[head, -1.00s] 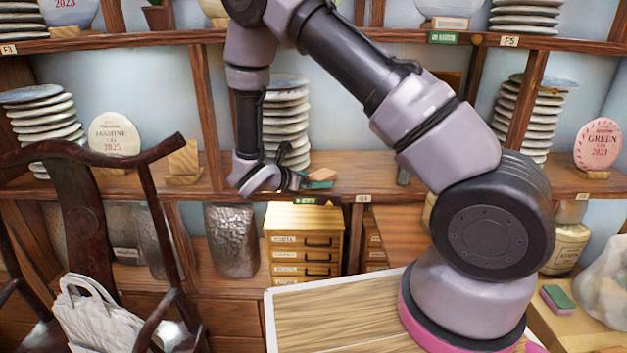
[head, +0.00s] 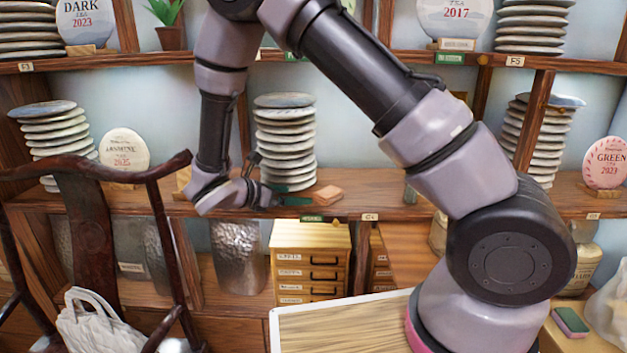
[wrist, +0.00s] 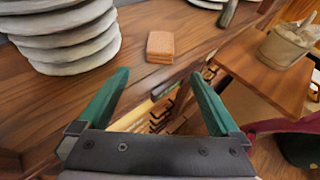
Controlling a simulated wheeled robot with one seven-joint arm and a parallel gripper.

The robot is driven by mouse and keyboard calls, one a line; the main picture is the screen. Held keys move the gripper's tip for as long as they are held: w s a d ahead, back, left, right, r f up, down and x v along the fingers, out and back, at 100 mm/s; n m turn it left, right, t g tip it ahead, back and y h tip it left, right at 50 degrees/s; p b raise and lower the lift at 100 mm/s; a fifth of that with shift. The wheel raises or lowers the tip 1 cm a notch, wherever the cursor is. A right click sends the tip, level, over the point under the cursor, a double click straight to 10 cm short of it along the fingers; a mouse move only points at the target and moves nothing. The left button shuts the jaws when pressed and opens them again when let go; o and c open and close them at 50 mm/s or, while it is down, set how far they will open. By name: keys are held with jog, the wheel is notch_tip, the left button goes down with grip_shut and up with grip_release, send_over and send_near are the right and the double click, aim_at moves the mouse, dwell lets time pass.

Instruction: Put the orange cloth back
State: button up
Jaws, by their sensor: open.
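The orange cloth (head: 328,195) is a small folded orange-brown block. It lies flat on the wooden middle shelf (head: 370,190), right of a tall stack of pale tea cakes (head: 285,140). My gripper (head: 297,201) is just left of the cloth, low at the shelf, with its green fingers pointing toward it. In the wrist view my gripper (wrist: 160,75) is spread open with nothing between the fingers. The cloth (wrist: 160,46) lies beyond the fingertips, apart from them. In the head view part of the gripper is hard to make out.
A wooden drawer cabinet (head: 309,262) stands below the shelf. A dark wooden chair (head: 90,215) with a white bag (head: 98,322) is at the left. A green-topped sponge (head: 570,321) lies at the lower right. The shelf right of the cloth has free room.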

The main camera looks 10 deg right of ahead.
jog(key=s+d+r+m+g+y, duration=0.2)
jog(key=s+d+r+m+g, duration=0.1)
jog(key=d+r+m, duration=0.4)
jog(key=s+d+r+m+g+y, duration=0.3)
jog(key=d+r+m+g, duration=0.1)
jog(key=d+r+m, duration=0.2)
jog(key=s+d+r+m+t+y, duration=0.2)
jog(key=s+r+m+t+y, duration=0.1)
jog(key=s+r+m, duration=0.3)
jog(key=s+d+r+m+t+y, duration=0.2)
jog(key=s+r+m+y, duration=0.3)
jog(key=r+m, duration=0.4)
jog(key=shift+s+d+r+m+t, duration=0.35)
jog(key=shift+m+t, duration=0.25)
jog(key=shift+t, duration=0.2)
